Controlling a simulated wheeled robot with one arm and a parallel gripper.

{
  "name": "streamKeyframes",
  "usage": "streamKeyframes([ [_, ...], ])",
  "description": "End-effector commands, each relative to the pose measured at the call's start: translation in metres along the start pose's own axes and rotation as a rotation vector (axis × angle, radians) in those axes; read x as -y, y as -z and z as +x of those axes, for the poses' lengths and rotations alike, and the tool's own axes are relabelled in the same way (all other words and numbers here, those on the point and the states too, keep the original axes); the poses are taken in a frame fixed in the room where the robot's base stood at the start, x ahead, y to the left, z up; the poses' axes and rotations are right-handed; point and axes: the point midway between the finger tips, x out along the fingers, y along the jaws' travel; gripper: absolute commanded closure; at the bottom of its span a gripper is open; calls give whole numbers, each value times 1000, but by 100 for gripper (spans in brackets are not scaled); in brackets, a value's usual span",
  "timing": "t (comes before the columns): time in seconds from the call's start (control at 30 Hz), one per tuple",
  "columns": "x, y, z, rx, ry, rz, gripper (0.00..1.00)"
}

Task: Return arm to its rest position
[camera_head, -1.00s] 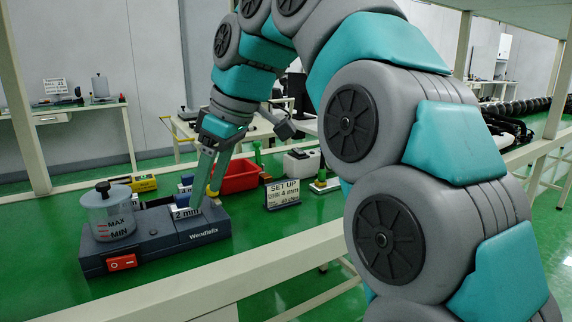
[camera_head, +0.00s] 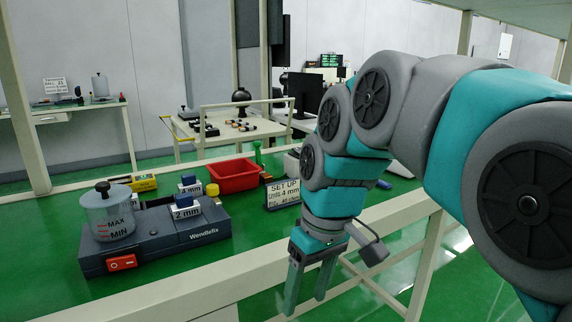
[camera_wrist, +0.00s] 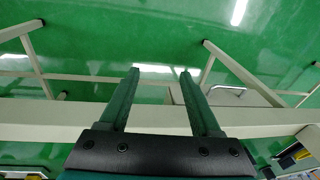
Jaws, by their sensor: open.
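My gripper (camera_head: 306,304) hangs pointing down just in front of the table's front rail in the head view, right of the Wendlefix machine. Its two green fingers are apart with nothing between them; they also show in the wrist view (camera_wrist: 160,72). My arm is bent, with its thick grey and teal links filling the right side of the head view. The Wendlefix machine (camera_head: 165,240) stands on the green tabletop at left, with a clear MAX/MIN pot and a "2 mm" block on top.
The table's front rail (camera_head: 250,265) runs close behind my fingers. A red bin (camera_head: 234,176), a "SET UP" sign (camera_head: 283,193) and a yellow box (camera_head: 140,182) stand on the table. Beyond is another table (camera_head: 225,135). Green floor shows below the gripper.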

Motion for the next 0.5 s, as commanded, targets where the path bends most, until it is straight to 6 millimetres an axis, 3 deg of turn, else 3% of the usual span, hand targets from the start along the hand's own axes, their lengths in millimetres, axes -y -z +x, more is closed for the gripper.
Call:
streamKeyframes([
  [0.03, -5, -22, 12, 22, -7, 56, 36],
  [0.23, -19, -95, 60, 92, -43, 272, 36],
  [0.5, -19, -190, 118, 175, -85, 523, 36],
])
